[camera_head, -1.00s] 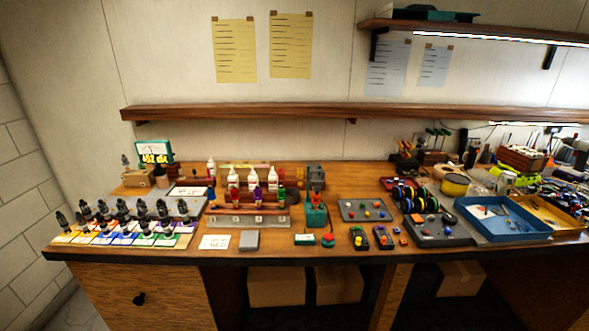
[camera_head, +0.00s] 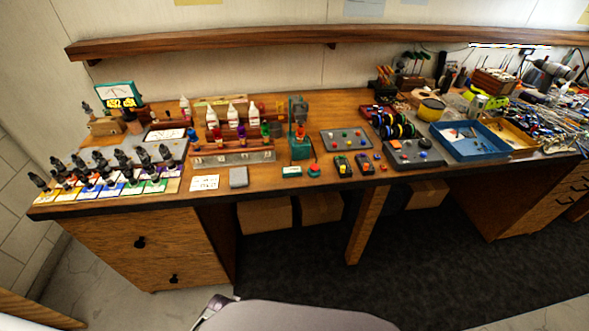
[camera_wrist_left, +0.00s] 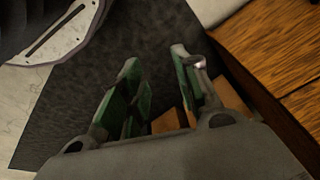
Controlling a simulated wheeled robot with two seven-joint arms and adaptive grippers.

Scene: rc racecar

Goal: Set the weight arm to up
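I cannot pick out the weight arm for certain at this size. A teal upright device (camera_head: 299,147) with a grey top stands near the middle of the bench, and a red button (camera_head: 314,170) sits in front of it. My left gripper (camera_wrist_left: 157,62) shows only in the left wrist view. Its two green fingers are apart with nothing between them, over the floor near wooden drawer fronts. My right gripper is not in view.
The wooden bench (camera_head: 350,104) is crowded. Dark shock-like parts on coloured cards fill its left end, with bottles (camera_head: 232,115) behind. Small controllers, a blue tray (camera_head: 468,140) and cables lie to the right. Cardboard boxes (camera_head: 320,206) stand below.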

